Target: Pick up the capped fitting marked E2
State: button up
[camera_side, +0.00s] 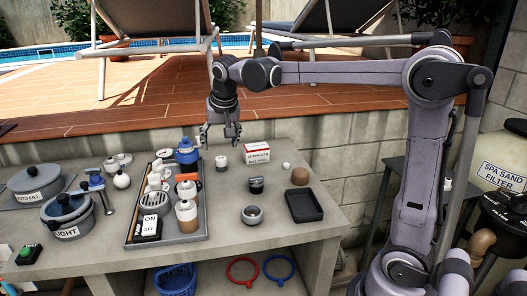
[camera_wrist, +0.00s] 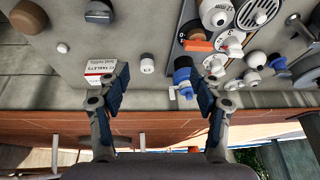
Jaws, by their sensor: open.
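My gripper (camera_side: 221,142) is open and empty above the back of the bench; in the wrist view its fingers (camera_wrist: 160,88) are spread. I cannot read E2 on any part. A small white capped piece (camera_side: 221,163) stands alone on the bench beneath the gripper; it shows between and beyond the fingertips in the wrist view (camera_wrist: 147,63), its marking too small to read. Several white fittings stand in the grey tray (camera_side: 133,236) to its left; in the wrist view, one white fitting (camera_wrist: 232,43) has an unclear mark. A blue-capped piece (camera_side: 187,152) stands at the tray's back.
A red-and-white tablets box (camera_side: 257,155) stands right of the small white piece. Pots (camera_side: 68,215) stand at left.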

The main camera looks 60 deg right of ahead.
jog(key=w+d+f+m+g+h, duration=0.1)
jog(key=w+d+f+m+g, duration=0.1)
jog(key=w+d+m, duration=0.35)
jog(key=m+g, duration=0.1)
jog(key=m, duration=0.1)
send_near(221, 159)
jog(key=shift+h, duration=0.5)
jog(key=shift+a+x, duration=0.15)
jog(key=shift+x, duration=2.55)
jog(key=shift+a+x, duration=0.15)
jog(key=shift+x, duration=2.55)
jog(key=shift+w+f, duration=0.1)
jog(key=c, duration=1.3)
